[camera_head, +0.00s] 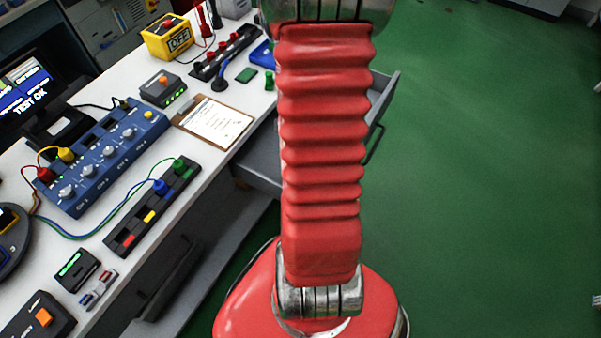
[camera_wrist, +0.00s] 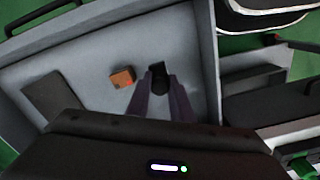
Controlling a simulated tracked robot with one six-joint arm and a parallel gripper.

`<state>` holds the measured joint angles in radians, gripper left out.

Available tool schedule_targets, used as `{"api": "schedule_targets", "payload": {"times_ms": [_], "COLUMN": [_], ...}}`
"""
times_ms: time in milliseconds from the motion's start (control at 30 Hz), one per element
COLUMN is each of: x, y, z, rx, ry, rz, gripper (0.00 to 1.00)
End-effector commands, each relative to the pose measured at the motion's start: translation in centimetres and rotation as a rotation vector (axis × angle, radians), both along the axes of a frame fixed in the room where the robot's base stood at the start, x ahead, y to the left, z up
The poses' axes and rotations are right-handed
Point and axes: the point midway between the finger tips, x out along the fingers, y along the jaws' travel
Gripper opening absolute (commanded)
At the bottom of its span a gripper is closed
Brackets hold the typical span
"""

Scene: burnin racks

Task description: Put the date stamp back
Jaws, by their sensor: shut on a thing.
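My gripper (camera_wrist: 162,94) shows only in the wrist view, over the inside of an open grey drawer (camera_wrist: 95,53). Its two fingers are shut on a small black thing (camera_wrist: 158,71), which looks like the date stamp. Its lower part is hidden between the fingers. I cannot tell whether it touches the drawer floor. A small orange-brown block (camera_wrist: 122,77) lies in the drawer just left of the fingertips. In the head view the drawer (camera_head: 258,165) sticks out from the bench, partly behind my red arm.
A dark flat piece (camera_wrist: 52,100) lies at the drawer's left. The white bench (camera_head: 225,150) carries a clipboard (camera_head: 215,122), a blue panel with knobs (camera_head: 105,155) and a black strip with cables (camera_head: 152,208). Green floor (camera_head: 480,170) is clear at right.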

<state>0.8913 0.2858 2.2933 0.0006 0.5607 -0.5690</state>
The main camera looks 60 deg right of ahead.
Motion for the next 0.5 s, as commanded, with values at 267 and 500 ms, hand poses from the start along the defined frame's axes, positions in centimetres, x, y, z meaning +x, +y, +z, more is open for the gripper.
{"api": "schedule_targets", "payload": {"times_ms": [267,500], "x": [-0.1,0.0], "y": [0.1,0.0], "z": [-3.6,-5.4], "rx": [0.004,0.002], "ry": [0.003,0.002], "rz": [-0.001,-0.001], "gripper": [0.06,0.06]}}
